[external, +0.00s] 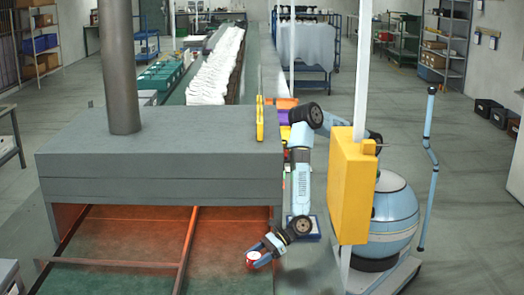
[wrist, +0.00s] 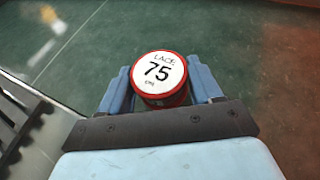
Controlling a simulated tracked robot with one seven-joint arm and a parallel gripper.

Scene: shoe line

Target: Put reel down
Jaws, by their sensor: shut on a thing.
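The reel (external: 253,259) is small and red, with a white round face. In the wrist view the reel (wrist: 159,74) shows its face, printed "LACE 75 cm". My gripper (external: 259,255) is shut on it, with one blue finger on each side in the wrist view (wrist: 160,92). In the external view the reel appears over the green surface (external: 120,272) near the front right corner of the grey hood. Whether the reel touches that surface cannot be told. The reel's underside is hidden.
The grey hood (external: 150,150) stands just behind and left of my gripper, with reddish light under it. A rusty bar (external: 187,240) crosses the green surface. A blue-edged tray (external: 303,228) lies beside my arm. A yellow box (external: 352,190) hangs on a white post at right.

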